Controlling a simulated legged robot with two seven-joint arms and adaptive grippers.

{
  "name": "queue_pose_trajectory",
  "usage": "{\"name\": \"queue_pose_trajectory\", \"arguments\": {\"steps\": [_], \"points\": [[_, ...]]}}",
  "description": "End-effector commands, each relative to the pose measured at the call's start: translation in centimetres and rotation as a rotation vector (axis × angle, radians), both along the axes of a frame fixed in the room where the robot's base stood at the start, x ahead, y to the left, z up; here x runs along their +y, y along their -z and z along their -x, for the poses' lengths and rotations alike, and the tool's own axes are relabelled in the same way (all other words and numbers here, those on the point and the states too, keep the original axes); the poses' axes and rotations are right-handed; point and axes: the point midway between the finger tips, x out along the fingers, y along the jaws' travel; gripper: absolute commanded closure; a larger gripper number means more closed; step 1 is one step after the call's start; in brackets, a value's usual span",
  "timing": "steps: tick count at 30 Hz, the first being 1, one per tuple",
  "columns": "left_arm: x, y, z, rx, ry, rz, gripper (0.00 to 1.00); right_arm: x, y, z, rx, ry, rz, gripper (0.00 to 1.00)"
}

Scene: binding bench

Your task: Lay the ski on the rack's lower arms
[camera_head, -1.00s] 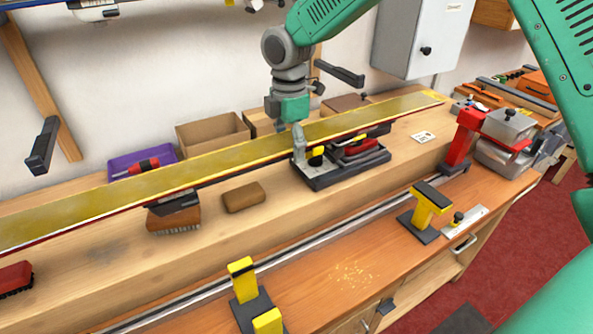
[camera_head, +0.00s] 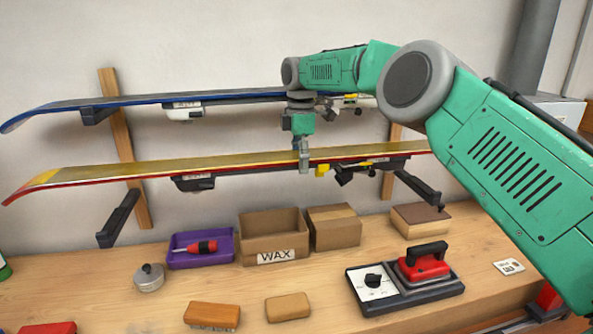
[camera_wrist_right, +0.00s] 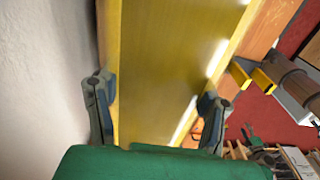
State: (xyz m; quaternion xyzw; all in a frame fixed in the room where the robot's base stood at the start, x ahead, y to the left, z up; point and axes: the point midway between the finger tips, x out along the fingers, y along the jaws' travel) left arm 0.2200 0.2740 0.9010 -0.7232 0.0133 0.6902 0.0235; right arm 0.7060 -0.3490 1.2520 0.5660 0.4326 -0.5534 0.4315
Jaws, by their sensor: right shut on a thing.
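The yellow ski (camera_head: 240,164) with a red edge is level in the air in the head view, its upturned tip at the left. My right gripper (camera_head: 304,168) is shut on it near its middle. In the right wrist view the fingers (camera_wrist_right: 157,100) press both sides of the yellow ski (camera_wrist_right: 165,65). The rack's lower arms are black: the left one (camera_head: 119,218) and the right one (camera_head: 420,187). The ski is above these arms, apart from the left one. The ski's right end is hidden behind my arm. My left gripper is out of view.
A blue ski (camera_head: 150,99) lies on the rack's upper arms. Below on the bench stand a purple tray (camera_head: 190,262), a WAX box (camera_head: 274,236), another box (camera_head: 334,226) and a red iron (camera_head: 424,266) on its base.

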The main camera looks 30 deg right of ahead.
Motion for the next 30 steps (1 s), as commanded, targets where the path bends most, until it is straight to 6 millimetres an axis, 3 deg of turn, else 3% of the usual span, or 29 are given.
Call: {"name": "queue_pose_trajectory", "arguments": {"steps": [8, 21, 30], "points": [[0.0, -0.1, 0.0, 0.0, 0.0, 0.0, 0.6, 0.8, 0.0, -0.2, -0.005, 0.003, 0.005, 0.85], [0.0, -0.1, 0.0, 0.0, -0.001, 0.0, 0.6, -0.4, 4.0, -0.2, -0.004, 0.004, -0.005, 0.85], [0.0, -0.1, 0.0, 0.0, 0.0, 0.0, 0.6, 0.1, 6.3, -0.1, -0.004, 0.003, -0.001, 0.85]]}}
